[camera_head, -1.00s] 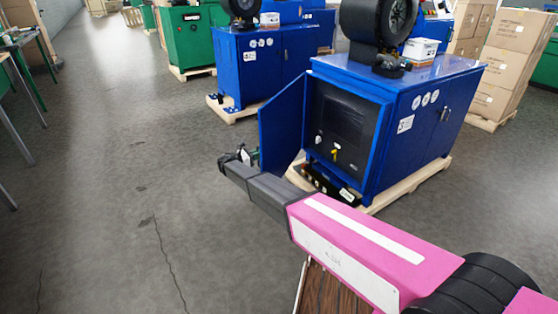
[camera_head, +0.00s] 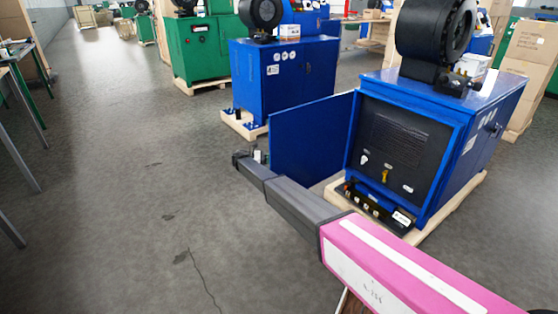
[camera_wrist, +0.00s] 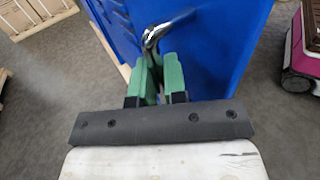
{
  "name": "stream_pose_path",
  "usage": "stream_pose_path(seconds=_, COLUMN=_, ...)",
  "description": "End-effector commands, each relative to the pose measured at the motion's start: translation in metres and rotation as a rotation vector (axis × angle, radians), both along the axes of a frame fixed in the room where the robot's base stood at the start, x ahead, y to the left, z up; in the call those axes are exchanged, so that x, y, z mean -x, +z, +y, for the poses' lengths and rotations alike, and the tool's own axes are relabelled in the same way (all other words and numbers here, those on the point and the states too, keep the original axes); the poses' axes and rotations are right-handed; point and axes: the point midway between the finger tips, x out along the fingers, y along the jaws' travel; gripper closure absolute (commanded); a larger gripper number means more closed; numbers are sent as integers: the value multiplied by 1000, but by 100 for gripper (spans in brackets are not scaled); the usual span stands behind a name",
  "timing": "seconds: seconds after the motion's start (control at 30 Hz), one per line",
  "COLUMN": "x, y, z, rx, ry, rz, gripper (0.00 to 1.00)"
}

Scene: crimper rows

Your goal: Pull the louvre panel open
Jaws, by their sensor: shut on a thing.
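The louvre panel (camera_head: 312,137) is a blue door standing wide open at the left of the near blue machine (camera_head: 495,125). Its plain inner side faces me in the head view. In the wrist view, the panel (camera_wrist: 215,40) runs away from the fingers, with slits on the blue face at left. My gripper (camera_wrist: 157,72) has green fingers shut on the bright metal handle (camera_wrist: 151,37) at the panel's edge. In the head view, my wrist lies at the panel's free edge and the fingers are mostly hidden.
The opened machine shows a dark slotted face (camera_head: 400,140) with a yellow knob, and stands on a wooden pallet (camera_head: 455,205). A second blue machine (camera_head: 285,80) stands behind the panel. Grey floor (camera_head: 130,190) is clear at left, with tables (camera_head: 15,100) along the edge.

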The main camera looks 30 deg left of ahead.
Motion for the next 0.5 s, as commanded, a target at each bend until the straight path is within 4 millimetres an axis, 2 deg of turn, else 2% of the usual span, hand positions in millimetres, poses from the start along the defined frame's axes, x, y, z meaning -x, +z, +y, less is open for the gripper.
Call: stream_pose_path(seconds=0.5, x=4, y=0, z=5, rx=0, ry=-8, rz=0, gripper=100)
